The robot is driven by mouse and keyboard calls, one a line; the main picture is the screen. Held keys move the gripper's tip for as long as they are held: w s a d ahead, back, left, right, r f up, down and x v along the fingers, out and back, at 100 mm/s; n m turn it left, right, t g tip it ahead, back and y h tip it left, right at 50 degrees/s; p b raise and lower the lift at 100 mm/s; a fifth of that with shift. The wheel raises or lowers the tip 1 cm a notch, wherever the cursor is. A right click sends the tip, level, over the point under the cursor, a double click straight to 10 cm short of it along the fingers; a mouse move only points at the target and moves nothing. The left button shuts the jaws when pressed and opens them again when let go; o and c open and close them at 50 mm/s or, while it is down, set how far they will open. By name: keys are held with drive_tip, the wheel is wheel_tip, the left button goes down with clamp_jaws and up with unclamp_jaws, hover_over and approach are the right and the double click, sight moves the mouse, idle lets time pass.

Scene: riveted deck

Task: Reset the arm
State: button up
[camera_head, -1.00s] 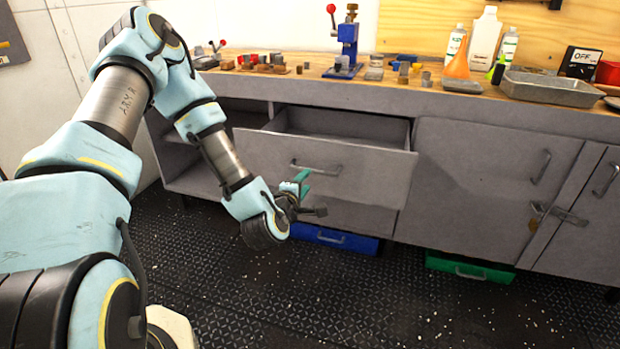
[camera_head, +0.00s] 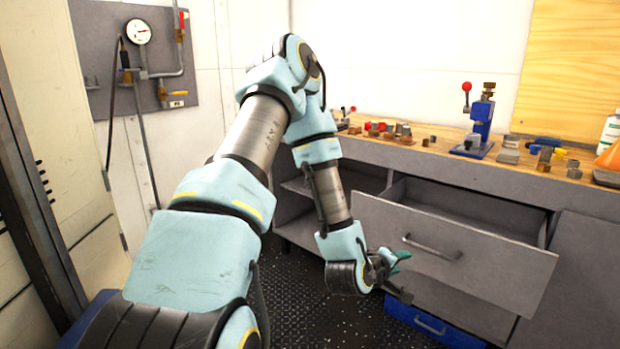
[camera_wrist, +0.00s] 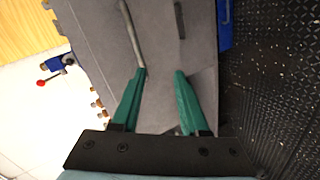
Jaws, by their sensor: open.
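My gripper (camera_head: 402,275) is at the end of my bent arm, low in front of the grey cabinet. In the wrist view its two green fingers (camera_wrist: 160,72) stand apart with nothing between them. The top drawer (camera_head: 455,255) is pulled out, and its handle (camera_head: 432,247) is just above and right of my gripper in the head view. The drawer front fills much of the wrist view beyond the fingers. I cannot tell whether the gripper touches the cabinet.
The workbench (camera_head: 395,152) carries a blue press (camera_head: 480,122) and several small blocks. A panel with a pressure gauge (camera_head: 138,32) hangs on the left wall. Dark floor (camera_head: 300,300) shows left of my gripper.

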drive_tip(key=w+a+r+m+g+y, duration=0.1)
drive_tip(key=a+m+g+y, duration=0.15)
drive_tip(key=a, duration=0.45)
drive_tip(key=w+a+r+m+g+y, duration=0.1)
drive_tip(key=a+r+m+y, duration=0.15)
drive_tip(key=a, duration=0.55)
drive_tip(key=s+a+r+m+g+y, duration=0.1)
drive_tip(key=s+a+r+y, duration=0.15)
drive_tip(key=a, duration=0.35)
drive_tip(key=s+a+r+g+y, duration=0.1)
drive_tip(key=s+a+r, duration=0.15)
drive_tip(key=a, duration=0.25)
drive_tip(key=s+a+r+g, duration=0.2)
drive_tip(key=s+a+r, duration=0.2)
drive_tip(key=s, duration=0.2)
wheel_tip(320, 180, up, 12)
drive_tip(key=p, duration=1.2)
drive_tip(key=shift+f+y+p, duration=0.2)
drive_tip(key=shift+y+p, duration=0.15)
drive_tip(key=shift+p, duration=0.05)
